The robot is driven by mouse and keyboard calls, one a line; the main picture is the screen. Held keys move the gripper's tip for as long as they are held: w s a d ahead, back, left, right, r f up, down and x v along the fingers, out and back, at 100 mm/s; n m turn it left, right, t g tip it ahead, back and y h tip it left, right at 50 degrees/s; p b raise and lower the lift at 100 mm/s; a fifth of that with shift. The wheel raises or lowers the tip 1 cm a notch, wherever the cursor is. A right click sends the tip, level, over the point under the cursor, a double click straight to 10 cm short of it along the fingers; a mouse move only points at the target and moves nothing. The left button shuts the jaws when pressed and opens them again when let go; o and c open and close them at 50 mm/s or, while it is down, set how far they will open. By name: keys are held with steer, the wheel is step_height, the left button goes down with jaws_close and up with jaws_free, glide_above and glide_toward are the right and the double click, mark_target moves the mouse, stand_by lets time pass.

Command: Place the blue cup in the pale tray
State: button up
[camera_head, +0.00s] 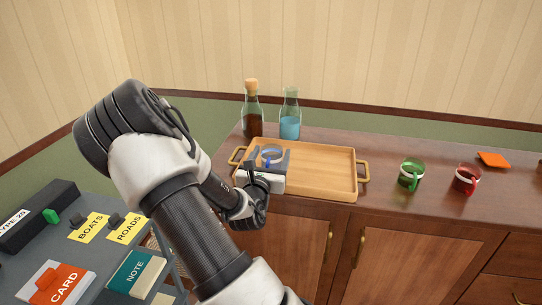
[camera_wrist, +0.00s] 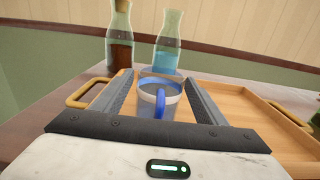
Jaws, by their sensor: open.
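The blue cup (camera_wrist: 159,97) has a blue rim and handle and stands upright between my gripper's fingers in the wrist view. Its blue rim also shows in the head view (camera_head: 271,154), partly hidden by my gripper. The pale tray (camera_head: 325,172) is light wood with brass handles and lies on the sideboard. The cup is over the tray's left part; its base is hidden, so contact with the tray floor is unclear. My gripper (camera_head: 271,160) is open, its fingers on either side of the cup. It also shows in the wrist view (camera_wrist: 158,84).
A brown bottle (camera_head: 252,112) and a blue bottle (camera_head: 290,115) stand behind the tray. A green cup (camera_head: 411,173), a red cup (camera_head: 467,178) and an orange square (camera_head: 493,160) are to the right. A grey surface with labelled items (camera_head: 100,250) is at lower left.

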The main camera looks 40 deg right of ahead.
steer(key=p+v, duration=0.2)
steer(key=v, duration=1)
steer(key=shift+s, duration=0.1)
